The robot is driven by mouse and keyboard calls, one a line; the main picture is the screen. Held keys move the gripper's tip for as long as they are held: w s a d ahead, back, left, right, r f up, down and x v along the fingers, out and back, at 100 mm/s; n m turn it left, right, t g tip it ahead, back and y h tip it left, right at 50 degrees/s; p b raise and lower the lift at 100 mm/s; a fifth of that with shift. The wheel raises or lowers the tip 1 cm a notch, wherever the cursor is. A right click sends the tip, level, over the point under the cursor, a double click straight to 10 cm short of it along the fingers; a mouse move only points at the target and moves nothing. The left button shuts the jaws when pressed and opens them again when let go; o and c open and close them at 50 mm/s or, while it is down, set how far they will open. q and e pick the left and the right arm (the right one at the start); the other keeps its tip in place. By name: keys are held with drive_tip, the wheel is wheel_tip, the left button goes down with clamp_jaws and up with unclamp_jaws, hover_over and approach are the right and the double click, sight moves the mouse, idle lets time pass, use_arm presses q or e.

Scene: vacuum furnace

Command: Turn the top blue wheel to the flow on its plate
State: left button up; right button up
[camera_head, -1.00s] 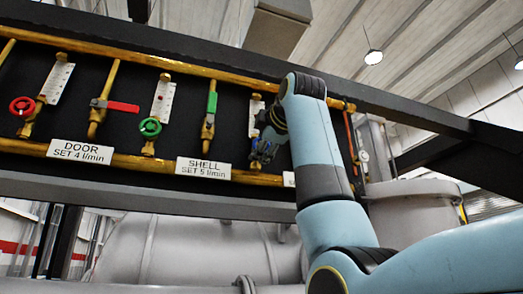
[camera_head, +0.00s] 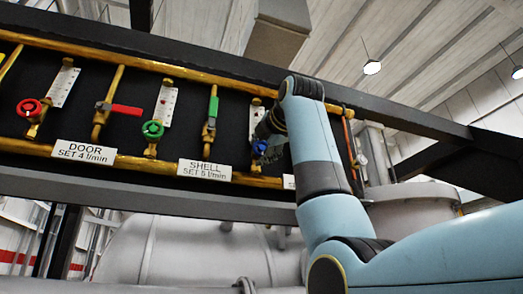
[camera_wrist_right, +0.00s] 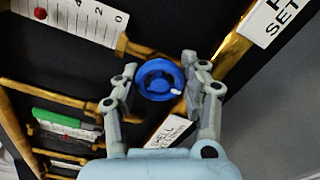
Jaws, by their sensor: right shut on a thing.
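The blue wheel (camera_wrist_right: 158,78) sits on a brass valve in the right wrist view, with a small white mark near its lower right rim. My right gripper (camera_wrist_right: 160,84) has one finger on each side of the wheel and is shut on it. In the head view the blue wheel (camera_head: 260,146) shows only in part behind my right gripper (camera_head: 268,136). A white flow scale (camera_wrist_right: 85,18) with a red float (camera_wrist_right: 40,13) stands above it. A white plate (camera_wrist_right: 275,20) ending in "SET" is cut off, so its number is hidden. My left gripper is not in view.
A red wheel (camera_head: 29,107) and a green wheel (camera_head: 152,130) sit left on the same panel, with a red lever (camera_head: 127,111) and green lever (camera_head: 213,107). Brass pipes (camera_head: 130,163) run along it. The DOOR plate (camera_head: 84,152) and SHELL plate (camera_head: 204,170) hang below.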

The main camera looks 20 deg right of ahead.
drive_tip(key=shift+f, duration=0.2)
drive_tip(key=o, duration=1.2)
drive_tip(key=shift+r, duration=0.1)
drive_tip(key=shift+s, duration=0.15)
drive_tip(key=s, duration=1.1)
drive_tip(key=shift+s+d, duration=0.15)
drive_tip(key=shift+s, duration=0.2)
